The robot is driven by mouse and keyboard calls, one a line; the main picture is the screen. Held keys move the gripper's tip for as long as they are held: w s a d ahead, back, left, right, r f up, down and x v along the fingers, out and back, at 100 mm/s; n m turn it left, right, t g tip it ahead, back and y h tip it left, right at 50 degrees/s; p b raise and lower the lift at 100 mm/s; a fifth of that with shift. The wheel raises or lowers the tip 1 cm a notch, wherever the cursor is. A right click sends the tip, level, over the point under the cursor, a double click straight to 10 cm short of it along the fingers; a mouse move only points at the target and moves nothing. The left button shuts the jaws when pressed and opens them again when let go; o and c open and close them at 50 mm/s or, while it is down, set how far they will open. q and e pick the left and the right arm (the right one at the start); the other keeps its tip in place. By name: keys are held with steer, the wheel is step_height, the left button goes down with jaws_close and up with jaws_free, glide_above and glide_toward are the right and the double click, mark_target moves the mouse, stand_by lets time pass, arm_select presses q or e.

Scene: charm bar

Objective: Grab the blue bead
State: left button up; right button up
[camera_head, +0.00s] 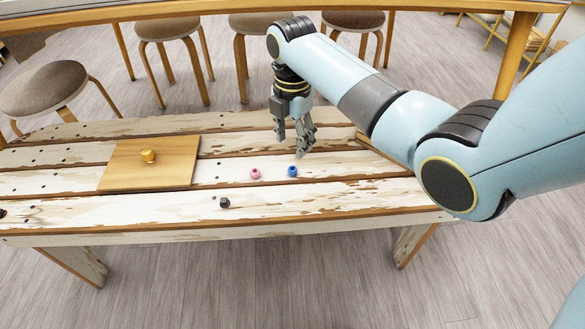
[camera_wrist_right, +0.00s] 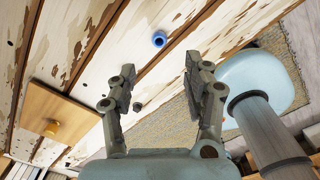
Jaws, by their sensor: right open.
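The blue bead (camera_head: 292,171) lies on the white, worn plank table, just right of a pink bead (camera_head: 255,174). My right gripper (camera_head: 292,147) points down above the table, behind the blue bead in the head view, with its fingers spread and nothing between them. In the right wrist view the blue bead (camera_wrist_right: 159,40) shows beyond the open fingertips (camera_wrist_right: 158,72), roughly centred between them and apart from both. I cannot make out the pink bead in the wrist view. My left gripper is not in view.
A wooden board (camera_head: 120,172) with a gold knob (camera_head: 148,156) lies left of the beads. A small black piece (camera_head: 224,203) lies near the table's front edge. A dark item (camera_head: 3,213) shows at the left. Stools (camera_head: 43,89) stand behind. The tabletop around the beads is mostly clear.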

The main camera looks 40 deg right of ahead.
mark_target(293, 168)
step_height(293, 168, down, 8)
steer(key=b, duration=0.4)
steer(key=shift+f, duration=0.65)
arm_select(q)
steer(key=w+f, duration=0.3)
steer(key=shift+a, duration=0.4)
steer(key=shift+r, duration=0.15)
arm_select(e)
steer(key=c, duration=0.9)
